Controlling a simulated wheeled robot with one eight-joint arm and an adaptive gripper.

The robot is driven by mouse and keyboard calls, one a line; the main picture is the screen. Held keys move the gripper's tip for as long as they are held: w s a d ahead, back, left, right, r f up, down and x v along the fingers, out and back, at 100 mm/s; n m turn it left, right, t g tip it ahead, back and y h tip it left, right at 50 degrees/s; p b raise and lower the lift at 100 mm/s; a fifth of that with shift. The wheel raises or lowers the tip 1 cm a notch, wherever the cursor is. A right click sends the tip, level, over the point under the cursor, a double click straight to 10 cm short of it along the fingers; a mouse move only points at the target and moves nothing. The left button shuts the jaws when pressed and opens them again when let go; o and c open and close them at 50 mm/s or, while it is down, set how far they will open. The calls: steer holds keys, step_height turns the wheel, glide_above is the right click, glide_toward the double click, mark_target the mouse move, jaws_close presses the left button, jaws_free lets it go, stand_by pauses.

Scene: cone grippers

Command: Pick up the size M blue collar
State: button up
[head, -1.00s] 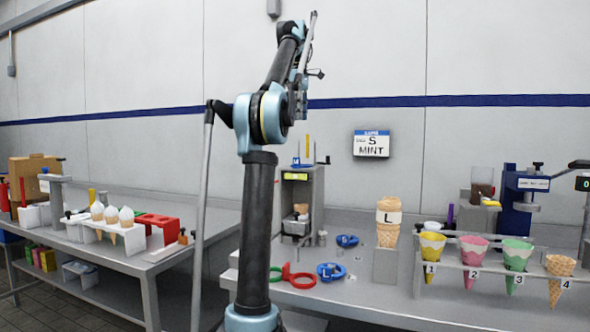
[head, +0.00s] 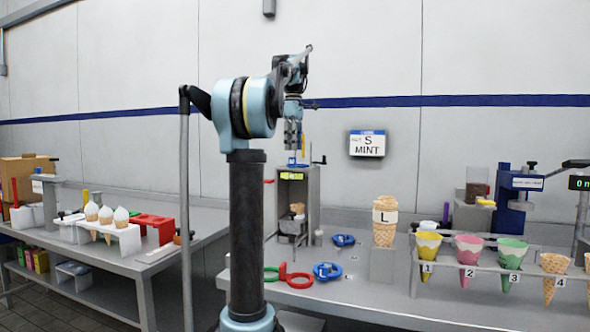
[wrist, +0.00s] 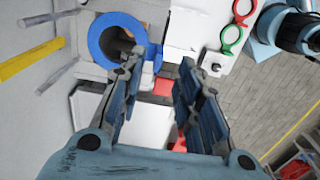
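The blue collar (head: 292,166) sits on top of the grey stand (head: 313,192); its M shows in the earlier head view, but its letter is not readable now. In the wrist view the blue ring (wrist: 96,40) lies to the left of my fingertips, its hole partly in view. My gripper (wrist: 163,64) is open and empty, with clear space between its fingers. In the head view my gripper (head: 293,146) points down just above the collar. Two other blue collars, one marked S (head: 343,240) and one marked L (head: 327,271), lie on the table.
Red and green rings (head: 290,279) lie at the table's front. A large cone marked L (head: 385,222) stands right of the stand. A rack of coloured cones (head: 470,256) is further right. A yellow rod (head: 304,146) rises behind the collar.

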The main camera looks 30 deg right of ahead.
mark_target(292, 158)
steer(key=shift+w+a+f, duration=0.1)
steer(key=shift+w+f, duration=0.05)
steer(key=shift+f, duration=1.35)
steer(key=shift+w+f, duration=0.15)
steer(key=shift+f, duration=1.35)
jaws_close()
